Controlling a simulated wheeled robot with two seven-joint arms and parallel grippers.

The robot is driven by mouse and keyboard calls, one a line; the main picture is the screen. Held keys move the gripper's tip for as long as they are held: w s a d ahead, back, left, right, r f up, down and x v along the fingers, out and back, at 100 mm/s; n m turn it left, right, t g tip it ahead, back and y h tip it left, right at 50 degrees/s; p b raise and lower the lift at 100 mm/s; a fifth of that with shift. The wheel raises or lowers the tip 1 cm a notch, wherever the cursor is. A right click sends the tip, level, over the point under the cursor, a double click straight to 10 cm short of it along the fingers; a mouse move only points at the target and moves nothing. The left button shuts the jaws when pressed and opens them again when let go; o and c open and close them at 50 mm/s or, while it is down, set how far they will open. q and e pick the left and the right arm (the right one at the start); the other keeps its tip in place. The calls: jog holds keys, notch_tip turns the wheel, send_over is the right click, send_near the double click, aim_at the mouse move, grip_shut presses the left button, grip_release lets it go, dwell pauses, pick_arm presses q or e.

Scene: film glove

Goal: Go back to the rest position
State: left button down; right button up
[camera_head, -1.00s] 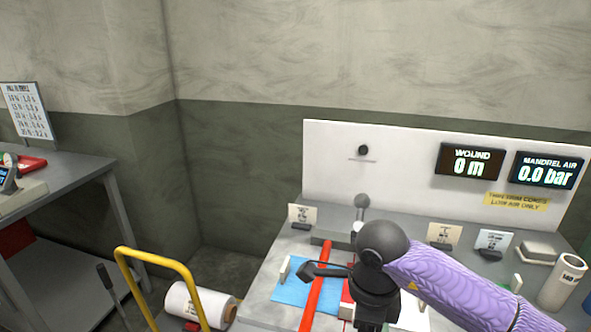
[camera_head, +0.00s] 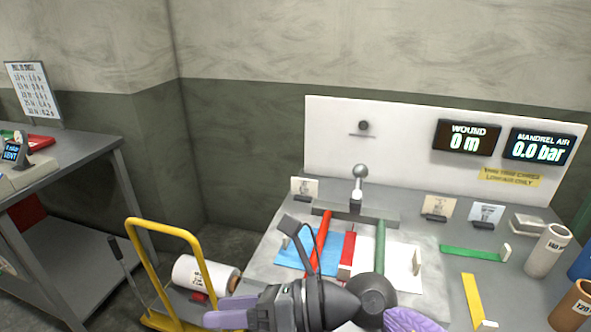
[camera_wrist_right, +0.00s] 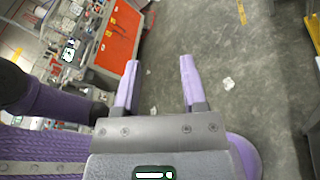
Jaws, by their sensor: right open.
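My right gripper (camera_head: 222,311) is low in the head view, in front of the bench, with its purple fingers pointing left. In the right wrist view its two purple fingers (camera_wrist_right: 159,64) stand apart with nothing between them, over grey floor. My left gripper is not in view. The bench (camera_head: 420,285) behind the right arm carries a red bar (camera_head: 318,243), a green bar (camera_head: 380,246) and a ball-topped lever (camera_head: 359,178). The right arm hides part of the bench's front.
A yellow-handled cart (camera_head: 160,226) with a white roll (camera_head: 200,272) stands left of the bench. Cardboard tubes (camera_head: 546,250) stand at the right. A side table (camera_head: 70,160) is at the far left.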

jog(key=w+d+r+m+t+y, duration=0.1)
jog(key=w+d+r+m+t, duration=0.15)
jog(key=m+t, duration=0.55)
jog(key=w+d+r+m+t+y, duration=0.1)
jog(key=w+d+r+m+t, duration=0.2)
jog(key=m+t, duration=0.5)
jog(key=s+d+f+m+g+h, duration=0.1)
jog(key=d+f+m+h, duration=0.7)
jog(key=m, duration=0.4)
jog(key=s+d+f+m+h, duration=0.1)
jog(key=d+f+m+h, duration=0.5)
jog(key=m+h, duration=0.55)
jog(key=s+d+f+m+g+y, duration=0.1)
jog(key=s+d+f+m+g, duration=0.15)
jog(key=s+f+g, duration=0.5)
jog(key=s+d+f+m+g, duration=0.1)
jog(key=s+f+m+g, duration=0.3)
jog(key=s, duration=0.7)
notch_tip(320, 180, down, 17)
jog(key=s+n+g, duration=0.1)
jog(key=g, duration=0.1)
jog(key=s+d+f+b, duration=0.1)
jog(key=s+d+f, duration=0.1)
jog(key=s+f, duration=1)
jog(key=shift+s+d+n+g+b, duration=0.3)
jog(key=shift+s+d+n+g, duration=0.15)
jog(key=shift+s, duration=0.45)
